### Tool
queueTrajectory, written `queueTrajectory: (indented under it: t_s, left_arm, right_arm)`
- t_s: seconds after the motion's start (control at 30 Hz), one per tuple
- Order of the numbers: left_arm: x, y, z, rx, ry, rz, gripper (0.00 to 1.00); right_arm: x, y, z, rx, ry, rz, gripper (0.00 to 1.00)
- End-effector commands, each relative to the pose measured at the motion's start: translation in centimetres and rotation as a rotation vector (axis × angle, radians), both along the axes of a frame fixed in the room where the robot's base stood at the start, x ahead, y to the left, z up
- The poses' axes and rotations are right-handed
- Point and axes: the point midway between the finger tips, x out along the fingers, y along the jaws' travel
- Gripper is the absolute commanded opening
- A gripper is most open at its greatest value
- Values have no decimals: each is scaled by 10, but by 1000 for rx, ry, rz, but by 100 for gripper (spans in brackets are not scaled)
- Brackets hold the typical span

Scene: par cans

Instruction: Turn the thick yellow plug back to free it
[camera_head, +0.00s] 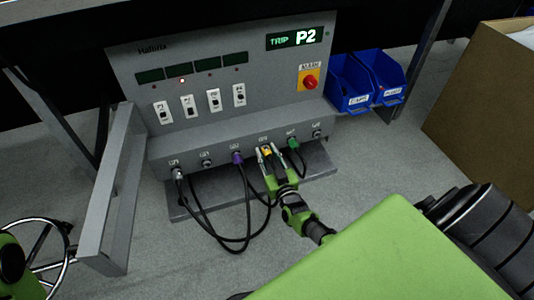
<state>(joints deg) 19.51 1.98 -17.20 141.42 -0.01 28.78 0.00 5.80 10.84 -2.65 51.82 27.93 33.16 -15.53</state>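The yellow plug (267,151) sits in a socket on the lower sloping ledge of the grey panel (150,72), right of the purple plug. Only a little of it shows between the fingers of my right gripper (270,154). The two grey fingers stand apart, one on each side of the plug, and look open; contact is hard to see. My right arm reaches up to it from the lower right. My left gripper is not in view; a green and black part of my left arm shows at the lower left edge.
A purple plug (237,158), a green plug (293,144) and a grey plug (178,174) sit in the same row, with black cables hanging below. A red knob (310,82), a lit "TRIP P2" display (294,39), blue bins (350,84) and a cardboard box (480,100) stand around.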

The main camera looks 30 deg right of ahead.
Motion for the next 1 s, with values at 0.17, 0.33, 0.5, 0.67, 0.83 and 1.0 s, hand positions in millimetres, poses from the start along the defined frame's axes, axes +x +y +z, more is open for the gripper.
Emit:
queueTrajectory:
  t_s: [0.17, 0.33, 0.5, 0.67, 0.83, 1.0]
  left_arm:
    - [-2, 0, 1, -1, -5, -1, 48]
    - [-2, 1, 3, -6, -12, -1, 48]
    - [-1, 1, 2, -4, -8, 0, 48]
    - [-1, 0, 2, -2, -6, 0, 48]
    - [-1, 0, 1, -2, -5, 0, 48]
    - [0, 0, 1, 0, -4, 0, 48]
  right_arm:
    - [0, 0, 0, 0, 1, 0, 40]
    - [-1, 0, -1, 1, 3, 1, 40]
    - [-12, 3, -3, 2, 4, 1, 40]
    - [-35, 9, -3, 1, 5, 1, 40]
    - [-58, 14, -2, 1, 4, 1, 40]
    - [-71, 17, -1, 1, 2, 0, 40]
